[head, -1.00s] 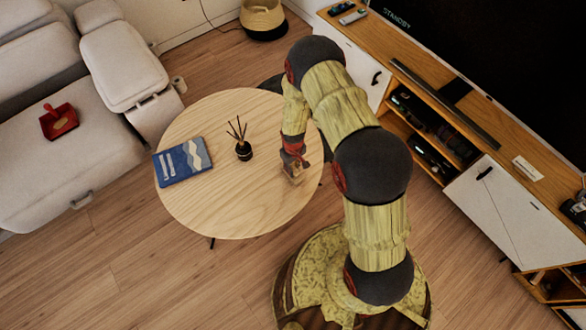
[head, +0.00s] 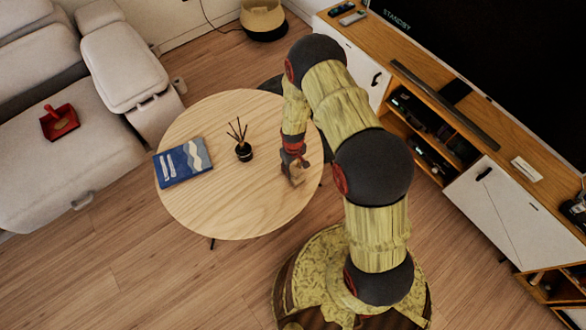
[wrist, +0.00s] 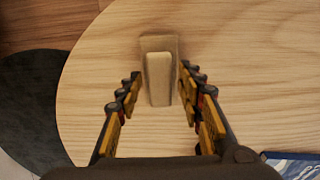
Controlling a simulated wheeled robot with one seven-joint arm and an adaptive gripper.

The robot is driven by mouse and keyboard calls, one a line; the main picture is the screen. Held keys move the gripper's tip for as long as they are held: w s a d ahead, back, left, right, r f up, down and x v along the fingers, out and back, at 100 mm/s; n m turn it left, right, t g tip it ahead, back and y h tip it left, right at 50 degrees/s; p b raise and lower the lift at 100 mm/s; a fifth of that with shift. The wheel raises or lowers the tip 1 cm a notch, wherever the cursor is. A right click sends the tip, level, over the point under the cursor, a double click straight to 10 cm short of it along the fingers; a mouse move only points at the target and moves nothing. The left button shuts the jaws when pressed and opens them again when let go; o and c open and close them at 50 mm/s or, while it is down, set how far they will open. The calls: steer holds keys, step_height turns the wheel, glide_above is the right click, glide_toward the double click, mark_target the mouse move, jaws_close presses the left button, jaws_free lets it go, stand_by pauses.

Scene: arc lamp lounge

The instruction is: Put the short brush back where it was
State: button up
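The short brush (wrist: 158,78) is a tan block with a narrower raised part over a wider base, seen from above in the wrist view. It appears to stand on the round wooden table (head: 240,212). My gripper (wrist: 161,76) has its two fingers apart, one on each side of the brush, with a visible gap to it on both sides. In the head view my gripper (head: 293,168) is over the right part of the table, and the brush is small and partly hidden there.
A blue book (head: 183,162) and a black reed diffuser (head: 243,150) stand on the table, left of my gripper. A red dustpan (head: 60,123) lies on the sofa. The TV cabinet (head: 440,110) is at the right. The table's front is clear.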

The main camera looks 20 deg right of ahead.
step_height(320, 180, up, 11)
steer(key=p, duration=0.3)
step_height(320, 180, up, 31)
steer(key=m+t, duration=0.2)
steer(key=t, duration=0.1)
glide_above(293, 168)
steer(key=s+r+m+t, duration=0.1)
steer(key=s+r+t, duration=0.1)
steer(key=s+r, duration=1.7)
steer(key=s, duration=0.3)
steer(key=shift+s+m+t, duration=0.15)
steer(key=shift+m+t, duration=0.15)
steer(key=shift+a+r, duration=0.1)
steer(key=shift+a, duration=0.05)
